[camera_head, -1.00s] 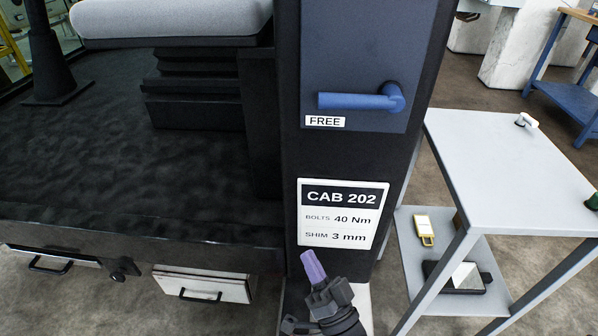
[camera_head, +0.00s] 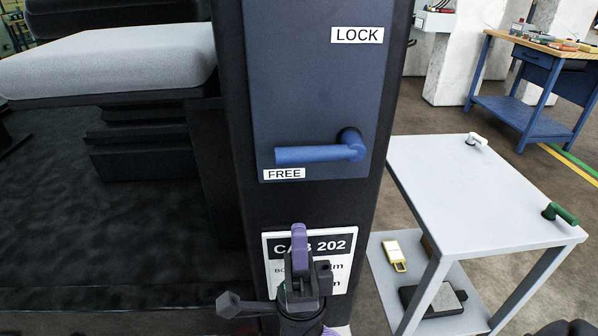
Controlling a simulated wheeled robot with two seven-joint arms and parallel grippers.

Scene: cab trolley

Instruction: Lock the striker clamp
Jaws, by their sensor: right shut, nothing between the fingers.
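The striker clamp has a blue lever handle (camera_head: 318,154) on a dark blue plate (camera_head: 310,90) fixed to a black post. The lever lies about level and points left from its pivot, next to the FREE label (camera_head: 284,174). The LOCK label (camera_head: 357,35) is higher on the plate. My right gripper (camera_head: 299,232) points up below the lever, in front of the CAB 202 sign (camera_head: 342,246), and covers part of it. Its purple fingertips are shut and empty, apart from the lever. My left gripper is not in view.
A grey trolley (camera_head: 450,190) stands right of the post, with a white handle (camera_head: 476,139) and a green handle (camera_head: 561,213) on top. A yellow tag (camera_head: 394,254) lies on its lower shelf. A padded seat (camera_head: 110,62) is at left. A blue workbench (camera_head: 525,85) stands behind.

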